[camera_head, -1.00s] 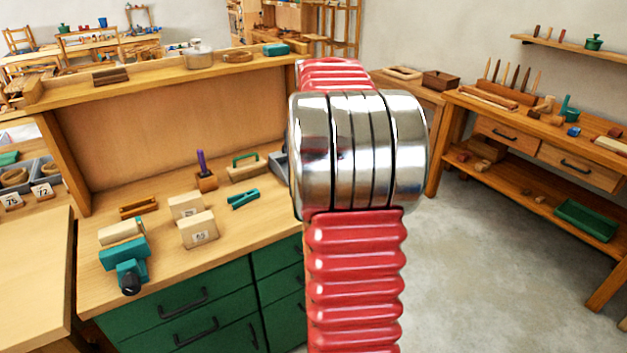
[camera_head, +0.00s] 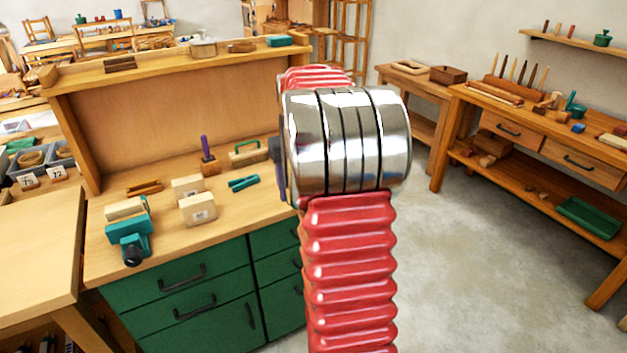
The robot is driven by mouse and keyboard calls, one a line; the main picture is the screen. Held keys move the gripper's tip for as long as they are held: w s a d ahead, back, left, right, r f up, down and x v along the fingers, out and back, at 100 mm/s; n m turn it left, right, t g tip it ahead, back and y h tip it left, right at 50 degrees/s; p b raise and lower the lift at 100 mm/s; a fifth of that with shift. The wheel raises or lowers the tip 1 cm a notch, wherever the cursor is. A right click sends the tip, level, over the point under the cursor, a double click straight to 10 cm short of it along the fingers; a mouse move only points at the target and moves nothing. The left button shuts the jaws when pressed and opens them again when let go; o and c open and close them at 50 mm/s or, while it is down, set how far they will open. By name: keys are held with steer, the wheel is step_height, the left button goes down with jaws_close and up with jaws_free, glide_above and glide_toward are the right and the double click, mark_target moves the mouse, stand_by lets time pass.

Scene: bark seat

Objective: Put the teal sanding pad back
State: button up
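A small teal block (camera_head: 280,41), which looks like the sanding pad, lies on the top ledge (camera_head: 160,69) of the workbench, near its right end. Its details are too small to tell. My arm, with red ribbed sleeves and a polished metal joint, fills the middle of the view. My gripper does not show clearly; it is out of sight beyond the arm. Nothing visible is held. A teal clamp-like tool (camera_head: 243,183) and a green-handled wooden tool (camera_head: 249,152) lie on the worktop.
A teal vise (camera_head: 129,238) sits at the worktop's front left. Pale numbered blocks (camera_head: 198,209) and a purple-handled tool in a wooden block (camera_head: 208,167) stand nearby. Open floor (camera_head: 480,270) lies to the right.

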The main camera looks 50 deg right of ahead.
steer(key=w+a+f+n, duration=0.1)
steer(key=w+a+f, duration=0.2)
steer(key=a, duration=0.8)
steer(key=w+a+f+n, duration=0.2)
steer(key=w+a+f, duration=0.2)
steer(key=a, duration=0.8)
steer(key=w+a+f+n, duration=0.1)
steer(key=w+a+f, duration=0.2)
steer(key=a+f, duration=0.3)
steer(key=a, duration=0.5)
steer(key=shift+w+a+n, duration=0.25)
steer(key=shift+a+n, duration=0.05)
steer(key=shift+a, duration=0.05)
